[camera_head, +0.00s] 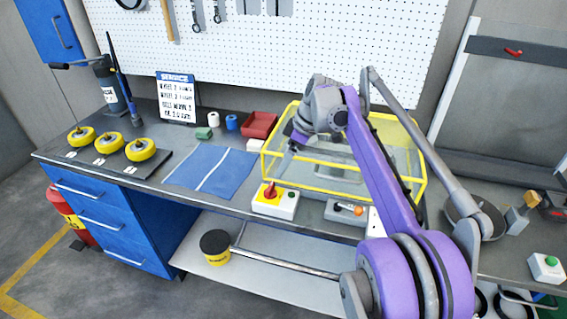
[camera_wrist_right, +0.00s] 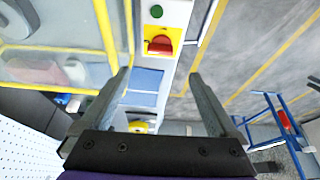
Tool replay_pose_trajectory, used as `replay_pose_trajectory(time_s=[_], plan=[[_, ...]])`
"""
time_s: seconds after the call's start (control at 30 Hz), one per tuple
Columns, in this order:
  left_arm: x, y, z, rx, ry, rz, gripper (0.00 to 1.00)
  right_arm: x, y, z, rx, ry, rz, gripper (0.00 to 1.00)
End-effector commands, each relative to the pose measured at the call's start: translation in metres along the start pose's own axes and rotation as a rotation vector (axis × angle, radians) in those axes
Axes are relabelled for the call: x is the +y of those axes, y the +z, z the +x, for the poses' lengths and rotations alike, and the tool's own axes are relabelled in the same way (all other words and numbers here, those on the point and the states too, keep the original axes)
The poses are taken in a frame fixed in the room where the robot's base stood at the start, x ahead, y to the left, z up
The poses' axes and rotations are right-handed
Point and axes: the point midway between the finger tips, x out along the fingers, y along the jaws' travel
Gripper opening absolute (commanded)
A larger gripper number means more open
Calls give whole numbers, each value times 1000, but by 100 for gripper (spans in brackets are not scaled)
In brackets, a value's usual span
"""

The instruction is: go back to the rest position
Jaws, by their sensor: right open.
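My right arm (camera_head: 378,165), purple and grey, comes in from the lower right and reaches up over the bench. My right gripper (camera_head: 296,145) hangs at the left part of the yellow-framed clear enclosure (camera_head: 418,178); I cannot tell whether it touches the frame. In the right wrist view the two fingers (camera_wrist_right: 158,76) are spread apart with nothing held between them. Beyond them I see the yellow box with the red switch (camera_wrist_right: 159,43) and the blue mat (camera_wrist_right: 145,80). My left gripper is in neither view.
The red-knob switch box (camera_head: 275,201) stands in front of the enclosure. The blue mat (camera_head: 211,171), yellow wheels (camera_head: 140,149), red bin (camera_head: 259,125) and service sign (camera_head: 176,97) are on the bench to the left. A pegboard (camera_head: 270,50) stands behind.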

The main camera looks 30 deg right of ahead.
Motion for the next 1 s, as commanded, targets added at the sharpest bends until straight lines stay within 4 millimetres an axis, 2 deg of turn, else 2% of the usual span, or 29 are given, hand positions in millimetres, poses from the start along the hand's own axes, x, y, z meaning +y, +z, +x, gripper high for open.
replay_pose_trajectory(time_s=[0.37, 0.5, 0.57, 0.77, 0.87, 1.0], plan=[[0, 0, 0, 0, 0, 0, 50, 0, 0, 0, -1, 0, 1, 95], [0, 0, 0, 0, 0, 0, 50, -16, -2, 3, -12, 9, 29, 95], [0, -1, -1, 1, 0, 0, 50, -33, -3, 7, -21, 21, 61, 95], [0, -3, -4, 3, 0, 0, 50, -120, 10, 31, -55, 100, 237, 95], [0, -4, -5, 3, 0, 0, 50, -164, 28, 47, -54, 148, 329, 95], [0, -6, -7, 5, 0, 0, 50, -222, 61, 72, -28, 214, 451, 95]])
